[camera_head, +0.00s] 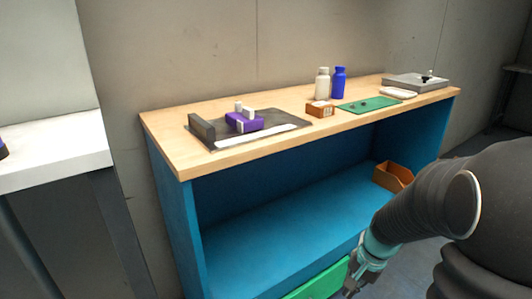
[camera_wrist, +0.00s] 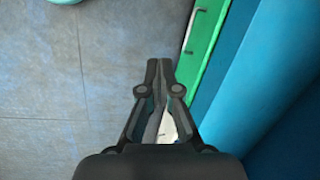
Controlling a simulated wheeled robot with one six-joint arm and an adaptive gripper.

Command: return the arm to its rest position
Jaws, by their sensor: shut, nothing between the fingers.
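My arm shows at the right of the head view, in front of the blue workbench. My gripper (camera_head: 352,288) hangs low at the bottom edge of that view, below the bench top and near a green drawer front (camera_head: 318,282). In the wrist view my gripper (camera_wrist: 160,64) has its fingertips together over the grey floor (camera_wrist: 60,100), with nothing between them. The green drawer front (camera_wrist: 208,40) lies just right of the fingers there.
The bench top (camera_head: 170,147) carries a dark mat (camera_head: 203,145) with a purple block (camera_head: 244,123), a white bottle (camera_head: 322,84), a blue bottle (camera_head: 338,83), a small orange-brown box (camera_head: 319,109) and a green mat (camera_head: 368,104). An orange bin (camera_head: 391,176) sits on the lower shelf. A white table (camera_head: 50,150) stands left.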

